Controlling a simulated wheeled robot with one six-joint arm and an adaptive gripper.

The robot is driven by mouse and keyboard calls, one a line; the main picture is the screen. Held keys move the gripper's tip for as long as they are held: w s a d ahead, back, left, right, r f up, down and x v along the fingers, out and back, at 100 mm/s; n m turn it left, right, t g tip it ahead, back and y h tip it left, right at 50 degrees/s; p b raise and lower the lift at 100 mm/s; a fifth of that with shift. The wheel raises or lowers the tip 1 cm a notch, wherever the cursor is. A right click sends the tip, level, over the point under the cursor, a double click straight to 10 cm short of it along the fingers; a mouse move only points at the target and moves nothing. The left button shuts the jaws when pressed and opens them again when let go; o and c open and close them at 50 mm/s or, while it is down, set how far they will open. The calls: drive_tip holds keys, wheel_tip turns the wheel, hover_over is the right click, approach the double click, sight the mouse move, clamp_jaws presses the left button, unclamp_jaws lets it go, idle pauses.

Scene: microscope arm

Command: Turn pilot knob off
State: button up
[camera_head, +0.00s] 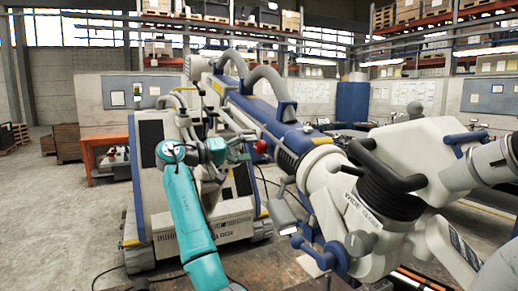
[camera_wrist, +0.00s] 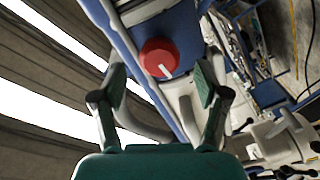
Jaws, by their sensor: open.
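The pilot knob (camera_wrist: 158,58) is a round red knob with a white pointer line, set on a blue panel of the microscope arm. In the wrist view it lies ahead of my gripper (camera_wrist: 160,85), roughly between the two fingertips and a little beyond them. My gripper is open and empty, with a finger on each side of the knob's line. In the head view the red knob (camera_head: 261,146) shows small, just right of my gripper (camera_head: 246,148). The fingers look apart from the knob. The pointer's marked positions cannot be read.
The large white and blue microscope arm (camera_head: 270,118) reaches across the middle. Its head with black handles (camera_head: 385,180) fills the right. The white base cabinet (camera_head: 150,190) stands behind my arm. An orange table (camera_head: 105,150) stands at the left, with open floor (camera_head: 50,230) in front.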

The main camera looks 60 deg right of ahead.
sight(257, 148)
drive_tip(key=shift+x, duration=2)
drive_tip(key=c, duration=1.1)
